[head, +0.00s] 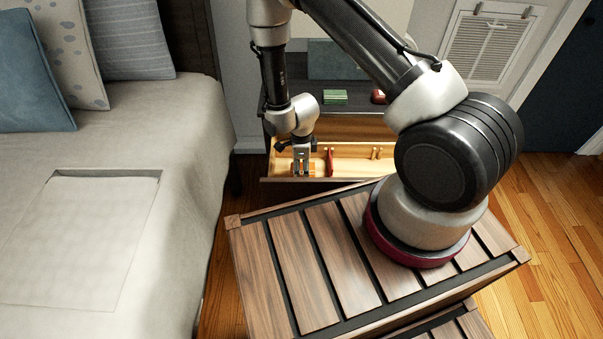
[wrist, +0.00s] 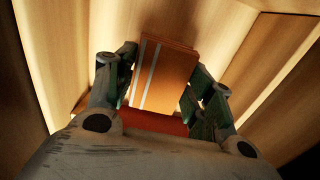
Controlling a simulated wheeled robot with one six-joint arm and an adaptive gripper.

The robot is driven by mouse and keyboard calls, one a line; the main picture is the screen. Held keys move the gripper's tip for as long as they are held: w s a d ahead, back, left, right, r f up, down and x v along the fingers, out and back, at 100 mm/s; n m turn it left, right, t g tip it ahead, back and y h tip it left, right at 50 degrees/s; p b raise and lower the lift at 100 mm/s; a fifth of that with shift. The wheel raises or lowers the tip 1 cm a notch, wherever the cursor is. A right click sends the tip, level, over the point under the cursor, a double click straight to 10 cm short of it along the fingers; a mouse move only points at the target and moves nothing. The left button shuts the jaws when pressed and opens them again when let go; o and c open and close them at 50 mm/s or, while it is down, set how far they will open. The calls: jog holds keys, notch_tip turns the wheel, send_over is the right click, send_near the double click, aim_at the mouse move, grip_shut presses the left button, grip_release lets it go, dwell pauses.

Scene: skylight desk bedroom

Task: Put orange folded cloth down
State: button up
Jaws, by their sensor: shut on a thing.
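The orange folded cloth (wrist: 165,75) has pale stripes along its left side in the wrist view. My gripper (wrist: 158,100) is shut on it, one finger at each side. In the head view my gripper (head: 302,168) points down into the open wooden drawer (head: 350,164), at its left end. A little of the orange cloth (head: 311,170) shows beside the fingers. The drawer's light walls surround the cloth in the wrist view. I cannot tell whether the cloth touches the drawer floor.
A red item (head: 329,161) stands in the drawer just right of my gripper. A green stack (head: 335,97) and a dark red object (head: 378,96) sit on the cabinet above. The bed (head: 190,180) is at the left. The drawer's right part looks mostly clear.

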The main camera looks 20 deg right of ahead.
aim_at(301, 169)
jog(key=shift+f, duration=1.65)
jog(key=shift+f, duration=0.1)
jog(key=o, duration=0.8)
jog(key=shift+o, duration=0.2)
